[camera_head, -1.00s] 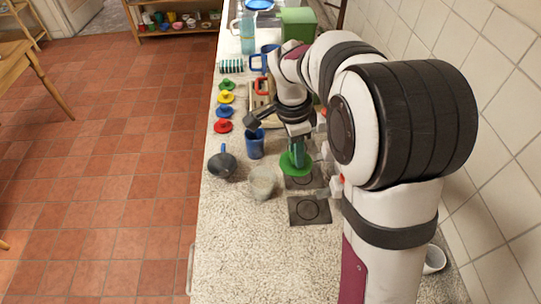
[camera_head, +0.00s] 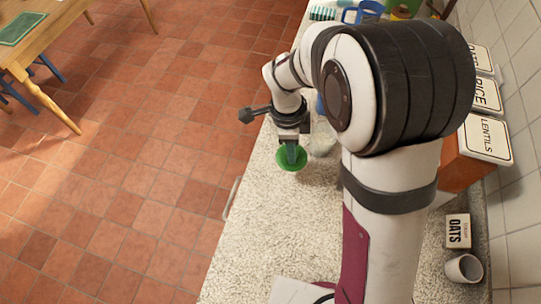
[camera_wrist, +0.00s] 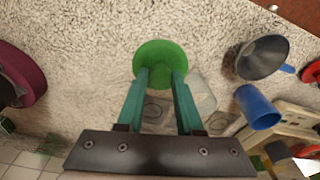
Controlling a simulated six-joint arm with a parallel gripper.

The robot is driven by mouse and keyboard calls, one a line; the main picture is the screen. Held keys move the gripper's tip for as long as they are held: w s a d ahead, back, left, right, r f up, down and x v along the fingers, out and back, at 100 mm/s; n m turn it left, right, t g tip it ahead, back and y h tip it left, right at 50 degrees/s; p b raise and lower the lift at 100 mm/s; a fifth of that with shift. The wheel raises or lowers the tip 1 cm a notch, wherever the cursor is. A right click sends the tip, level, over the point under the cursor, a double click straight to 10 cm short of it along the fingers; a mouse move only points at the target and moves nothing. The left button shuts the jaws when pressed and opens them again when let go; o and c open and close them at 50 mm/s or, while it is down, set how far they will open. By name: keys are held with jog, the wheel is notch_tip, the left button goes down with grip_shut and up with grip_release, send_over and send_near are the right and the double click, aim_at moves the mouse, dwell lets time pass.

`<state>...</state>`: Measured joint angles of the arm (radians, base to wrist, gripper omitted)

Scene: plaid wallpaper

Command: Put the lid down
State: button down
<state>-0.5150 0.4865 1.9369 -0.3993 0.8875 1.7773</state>
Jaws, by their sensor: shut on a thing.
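The green lid (camera_head: 291,160) is round, and my gripper (camera_head: 289,150) points down with its fingers shut on it. The lid is over the bare speckled counter (camera_head: 285,210), close to the counter's left edge. In the wrist view the green lid (camera_wrist: 160,58) lies between the tips of my teal fingers (camera_wrist: 160,80), with bare counter around it. I cannot tell how far it is above the surface. The underside is hidden.
In the wrist view a dark pan (camera_wrist: 263,60), a blue cup (camera_wrist: 258,106) and a translucent jug (camera_wrist: 199,90) stand to the right. An oats box (camera_head: 458,231) and a white mug (camera_head: 464,268) stand at the right of the head view. The front counter is mostly free.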

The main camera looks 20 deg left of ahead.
jog(key=a+f, duration=0.2)
jog(key=a, duration=0.1)
jog(key=a+f, duration=0.1)
jog(key=a, duration=0.1)
jog(key=shift+s+a+f, duration=0.1)
jog(key=shift+a+f, duration=0.05)
jog(key=shift+f, duration=2)
jog(key=shift+f, duration=0.15)
jog(key=c, duration=0.6)
grip_release()
jog(key=shift+o, duration=0.2)
